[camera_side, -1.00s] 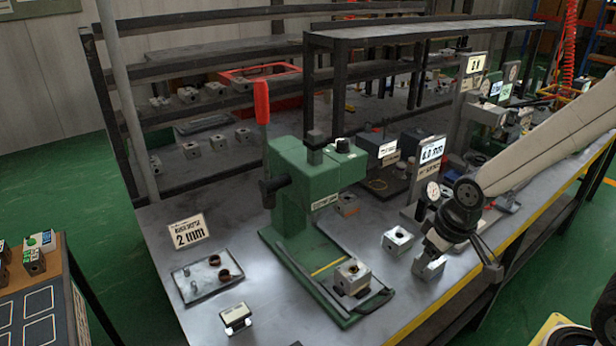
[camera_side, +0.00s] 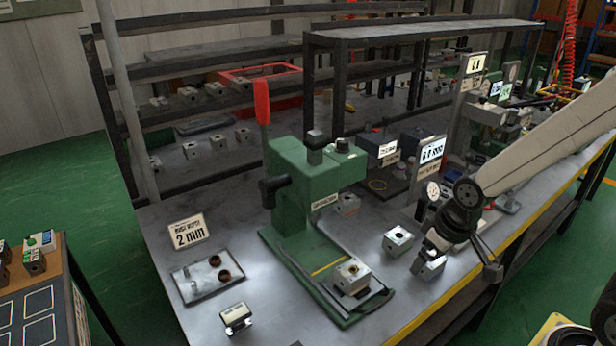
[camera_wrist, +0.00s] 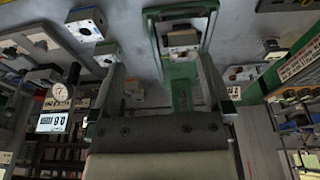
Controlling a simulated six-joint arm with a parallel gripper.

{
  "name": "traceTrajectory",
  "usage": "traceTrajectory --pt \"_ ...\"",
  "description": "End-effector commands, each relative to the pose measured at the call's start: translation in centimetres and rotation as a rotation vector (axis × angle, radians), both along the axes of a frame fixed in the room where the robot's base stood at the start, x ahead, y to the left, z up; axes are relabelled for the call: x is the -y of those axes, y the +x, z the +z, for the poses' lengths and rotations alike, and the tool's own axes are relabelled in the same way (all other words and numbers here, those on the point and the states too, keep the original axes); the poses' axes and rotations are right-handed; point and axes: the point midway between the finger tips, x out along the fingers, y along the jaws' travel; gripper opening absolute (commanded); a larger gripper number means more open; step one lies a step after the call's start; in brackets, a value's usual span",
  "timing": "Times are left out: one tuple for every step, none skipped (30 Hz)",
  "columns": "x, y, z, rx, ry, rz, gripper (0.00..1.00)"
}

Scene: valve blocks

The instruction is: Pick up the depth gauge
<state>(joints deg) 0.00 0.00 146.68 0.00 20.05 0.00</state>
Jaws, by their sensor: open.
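A round white dial with a dark rim, which looks like the depth gauge (camera_side: 433,191), stands at the right side of the bench in the side view. In the wrist view the dial (camera_wrist: 60,92) is at the left, above a small numeric display. Its lower part is hidden, and I cannot tell how it is supported. My gripper (camera_side: 422,246) is just below the dial in the side view, tilted down over the bench. In the wrist view my gripper (camera_wrist: 161,72) has its two fingers spread, with nothing held between them.
A metal block (camera_side: 431,266) is close by my gripper; I cannot tell if they touch. Another block (camera_side: 398,240) lies to its left. The green press (camera_side: 312,190) holds a block (camera_side: 352,275) on its base. A tray with rings (camera_side: 207,277) lies at left.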

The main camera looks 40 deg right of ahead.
Motion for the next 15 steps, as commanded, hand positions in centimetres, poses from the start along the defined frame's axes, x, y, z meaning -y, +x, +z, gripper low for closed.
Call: traceTrajectory --pt "0.0 0.0 0.0 -0.001 0.001 -0.002 1.00" --pt "0.0 0.1 0.0 -0.002 0.002 -0.004 1.00" --pt "-0.1 0.2 0.0 -0.004 0.005 -0.009 1.00" --pt "-0.1 0.3 -0.1 -0.007 0.009 -0.014 1.00" --pt "-0.2 0.4 -0.1 -0.011 0.013 -0.023 1.00" --pt "-0.3 0.6 -0.2 -0.018 0.019 -0.034 1.00" --pt "-0.4 0.8 -0.3 -0.024 0.026 -0.045 1.00" --pt "-0.5 1.0 -0.3 -0.031 0.035 -0.060 1.00" --pt "-0.7 1.3 -0.5 -0.044 0.048 -0.081 1.00" --pt "-0.9 1.6 -0.6 -0.054 0.059 -0.101 1.00" --pt "-1.1 2.0 -0.7 -0.064 0.071 -0.121 1.00" --pt "-1.5 2.4 -0.9 -0.082 0.089 -0.152 1.00" --pt "-1.7 2.8 -1.1 -0.096 0.104 -0.177 1.00" --pt "-2.0 3.2 -1.3 -0.110 0.121 -0.204 1.00" --pt "-2.5 3.8 -1.5 -0.131 0.144 -0.240 1.00"
